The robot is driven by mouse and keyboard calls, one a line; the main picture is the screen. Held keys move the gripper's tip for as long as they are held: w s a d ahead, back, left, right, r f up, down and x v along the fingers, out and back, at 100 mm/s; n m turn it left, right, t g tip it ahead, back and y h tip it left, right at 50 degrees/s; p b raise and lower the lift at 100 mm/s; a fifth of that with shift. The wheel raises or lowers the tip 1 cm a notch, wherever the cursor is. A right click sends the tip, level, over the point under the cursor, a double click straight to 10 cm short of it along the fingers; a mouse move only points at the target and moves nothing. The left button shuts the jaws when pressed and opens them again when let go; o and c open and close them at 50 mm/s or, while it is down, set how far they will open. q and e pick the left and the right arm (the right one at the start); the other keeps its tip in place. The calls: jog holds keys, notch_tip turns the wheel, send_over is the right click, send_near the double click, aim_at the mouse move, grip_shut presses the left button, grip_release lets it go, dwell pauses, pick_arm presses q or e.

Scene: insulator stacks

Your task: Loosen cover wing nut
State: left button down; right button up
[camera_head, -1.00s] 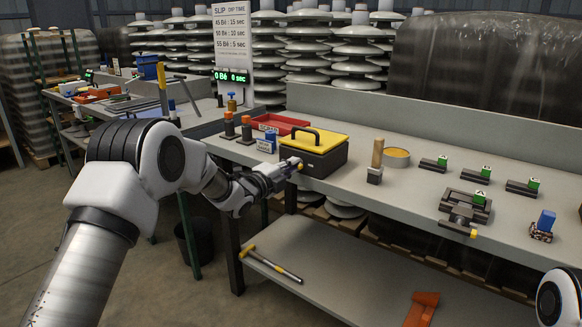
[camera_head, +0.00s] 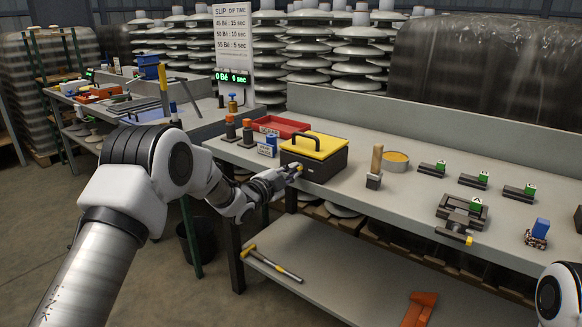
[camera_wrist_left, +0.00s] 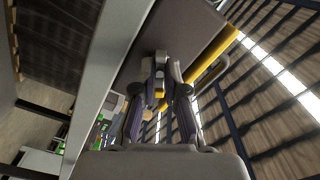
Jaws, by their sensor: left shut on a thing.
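A black box with a yellow cover (camera_head: 320,147) and a black handle stands at the front left of the workbench. A small yellow piece (camera_head: 299,168), which looks like the wing nut, shows at the box's front left side. My left gripper (camera_head: 290,173) reaches it from the left and is shut on it; the fingers hide most of it. In the left wrist view, the two fingers of my left gripper (camera_wrist_left: 160,100) close in around a small grey part with a yellow spot. My right gripper is not in view.
A hammer (camera_head: 270,262) lies on the lower shelf.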

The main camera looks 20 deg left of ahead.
pick_arm(q)
jog(key=n+p, duration=0.1)
jog(key=n, duration=0.3)
jog(key=n+p, duration=0.2)
jog(key=n, duration=0.2)
jog(key=n+p, duration=0.2)
jog(key=n, duration=0.2)
jog(key=shift+w+r+n, duration=0.1)
jog(key=shift+r+n, duration=0.3)
jog(key=shift+p, duration=0.3)
jog(key=c, duration=1.2)
grip_release()
jog(key=shift+w+d+f, duration=0.1)
jog(key=shift+d+f, duration=0.05)
jog(key=shift+f, duration=0.1)
